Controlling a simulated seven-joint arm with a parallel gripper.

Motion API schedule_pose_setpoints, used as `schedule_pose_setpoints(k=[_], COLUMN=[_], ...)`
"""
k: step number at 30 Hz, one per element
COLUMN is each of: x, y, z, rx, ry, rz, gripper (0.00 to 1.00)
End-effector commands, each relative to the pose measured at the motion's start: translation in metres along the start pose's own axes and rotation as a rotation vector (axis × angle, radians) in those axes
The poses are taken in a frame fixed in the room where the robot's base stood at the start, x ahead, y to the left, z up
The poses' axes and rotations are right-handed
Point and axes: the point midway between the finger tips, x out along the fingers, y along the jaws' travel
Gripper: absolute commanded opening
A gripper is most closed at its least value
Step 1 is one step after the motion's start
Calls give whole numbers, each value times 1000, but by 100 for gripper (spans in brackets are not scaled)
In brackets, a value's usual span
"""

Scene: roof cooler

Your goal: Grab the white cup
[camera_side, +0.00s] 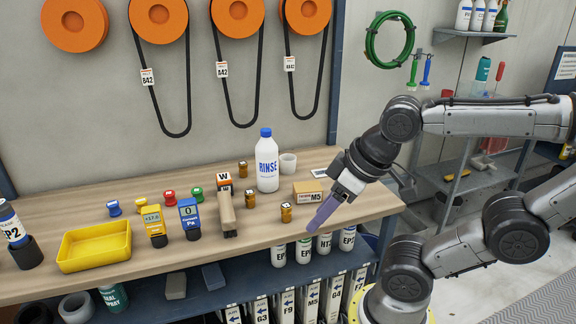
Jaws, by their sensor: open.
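A small white cup (288,163) stands upright on the wooden bench top, just right of the white RINSE bottle (267,165) and towards the back. My gripper (342,200) is open and empty above the bench's right end, to the right of and nearer the camera than the cup. One purple-grey finger points down and left. The other finger is only partly clear. The gripper is apart from the cup.
A cardboard box marked M5 (308,192) and small amber bottles (286,213) stand between cup and gripper. Belts on orange wheels (237,18) hang behind.

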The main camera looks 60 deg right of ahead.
Motion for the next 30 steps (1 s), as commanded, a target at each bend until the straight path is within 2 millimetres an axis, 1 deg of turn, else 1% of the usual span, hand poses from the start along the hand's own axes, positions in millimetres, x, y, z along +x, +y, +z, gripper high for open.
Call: schedule_pose_setpoints(k=[6, 7, 15, 23, 27, 29, 30], x=[0, 0, 0, 0, 0, -7, -16], y=[0, 0, 0, 0, -1, -2, -4], z=[0, 0, 0, 0, 4, -2, -11], rx=[0, 0, 0, -8, -88, -147, -192], ry=[0, 0, 0, 0, -17, -9, 11], rz=[0, 0, 0, 0, -4, -11, -16], gripper=[50, 52, 100, 100, 100, 100, 100])
